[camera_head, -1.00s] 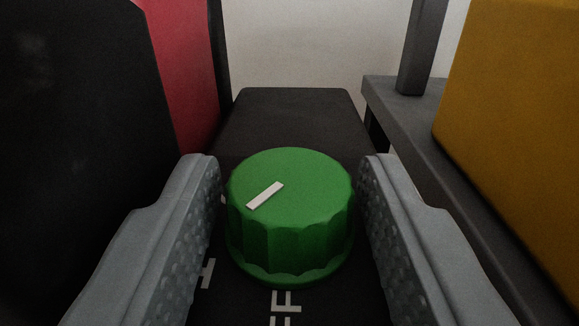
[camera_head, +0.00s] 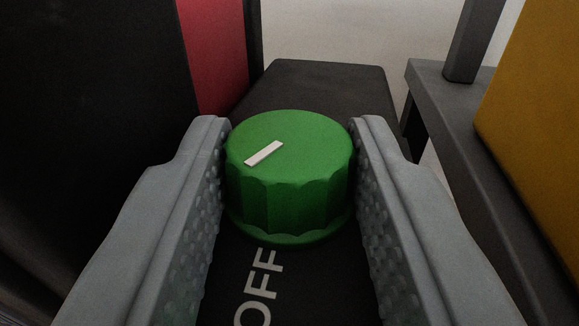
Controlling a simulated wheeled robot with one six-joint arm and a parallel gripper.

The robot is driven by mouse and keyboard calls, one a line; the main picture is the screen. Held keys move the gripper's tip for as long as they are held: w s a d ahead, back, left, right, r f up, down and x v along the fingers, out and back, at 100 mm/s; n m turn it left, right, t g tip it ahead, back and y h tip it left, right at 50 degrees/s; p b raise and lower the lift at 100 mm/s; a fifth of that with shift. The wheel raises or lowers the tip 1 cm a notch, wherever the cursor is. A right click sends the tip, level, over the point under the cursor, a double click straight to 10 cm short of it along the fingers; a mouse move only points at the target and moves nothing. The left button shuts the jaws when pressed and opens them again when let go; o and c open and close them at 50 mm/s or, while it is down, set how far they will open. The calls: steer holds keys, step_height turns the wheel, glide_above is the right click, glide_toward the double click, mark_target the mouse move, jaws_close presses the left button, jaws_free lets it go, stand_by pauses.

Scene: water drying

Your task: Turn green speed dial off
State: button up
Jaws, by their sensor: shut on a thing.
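The green speed dial (camera_head: 290,175) is a ribbed knob on a dark panel (camera_head: 318,88). Its white pointer mark (camera_head: 264,153) lies on the left part of its top and slants down toward the lower left. White letters reading OFF (camera_head: 258,288) are on the panel in front of the dial, nearer to me. My gripper (camera_head: 290,150) has one grey textured finger on the left side of the dial and one on the right. Both fingers are shut on the dial. The pointer is not aimed straight at the OFF letters.
A large black body (camera_head: 95,130) with a red side (camera_head: 212,60) stands close on the left. On the right are a grey frame (camera_head: 440,105) with a post and a yellow block (camera_head: 535,95). A pale surface lies behind the panel.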

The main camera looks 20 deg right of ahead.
mark_target(302, 171)
steer(key=shift+d+r+n+t+y, duration=0.15)
steer(key=shift+n+t+y, duration=0.35)
steer(key=shift+n+y, duration=0.7)
steer(key=shift+y, duration=0.6)
steer(key=o, duration=0.7)
step_height(302, 171, up, 10)
steer(key=shift+f, duration=0.15)
